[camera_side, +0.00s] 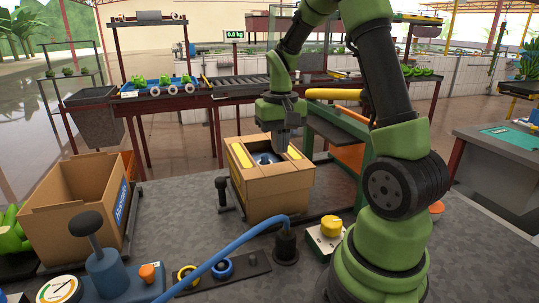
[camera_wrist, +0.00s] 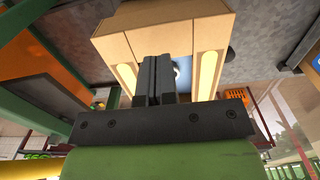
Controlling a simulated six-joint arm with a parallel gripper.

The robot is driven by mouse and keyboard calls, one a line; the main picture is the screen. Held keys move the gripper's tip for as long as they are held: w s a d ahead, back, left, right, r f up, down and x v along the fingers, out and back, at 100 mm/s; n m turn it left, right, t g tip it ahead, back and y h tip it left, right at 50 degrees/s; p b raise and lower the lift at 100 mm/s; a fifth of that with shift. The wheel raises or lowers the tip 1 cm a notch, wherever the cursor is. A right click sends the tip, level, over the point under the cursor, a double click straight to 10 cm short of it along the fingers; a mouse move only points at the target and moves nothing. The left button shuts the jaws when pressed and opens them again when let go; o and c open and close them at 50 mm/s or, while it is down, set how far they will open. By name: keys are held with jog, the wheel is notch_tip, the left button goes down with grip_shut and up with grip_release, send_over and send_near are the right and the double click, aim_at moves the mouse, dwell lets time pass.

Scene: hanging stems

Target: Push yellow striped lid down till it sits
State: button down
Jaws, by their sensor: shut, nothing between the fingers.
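The lid (camera_side: 241,155) is brown cardboard with a yellow stripe along each side and an opening showing blue in its middle. It lies on top of a cardboard box (camera_side: 280,203) in the middle of the bench. In the wrist view the lid's stripes (camera_wrist: 207,75) show on both sides of my fingers. My gripper (camera_side: 281,150) is shut and empty, pointing down over the lid's back right part. In the wrist view its fingers (camera_wrist: 153,62) hide part of the lid and the blue middle. I cannot tell whether the fingertips touch the lid.
A larger open cardboard box (camera_side: 75,212) stands at the left. A blue hose (camera_side: 225,250) curves across the front to a dark fitting (camera_side: 286,245). A black-knobbed post (camera_side: 222,192) stands close left of the lidded box. A yellow-knobbed box (camera_side: 329,232) sits front right.

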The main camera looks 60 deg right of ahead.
notch_tip(320, 180, up, 4)
jog(key=shift+r, duration=0.25)
dwell(0.4)
jog(key=s+a+r+n+t+y, duration=0.1)
jog(key=s+a+r+n+t, duration=0.1)
jog(key=a, duration=0.7)
jog(key=s+a+r+n+t+y, duration=0.1)
jog(key=s+a+r+n+t, duration=0.2)
jog(key=a, duration=0.7)
jog(key=s+r+t, duration=0.2)
jog(key=s, duration=0.2)
jog(key=shift+a+r, duration=0.2)
jog(key=shift+a, duration=0.05)
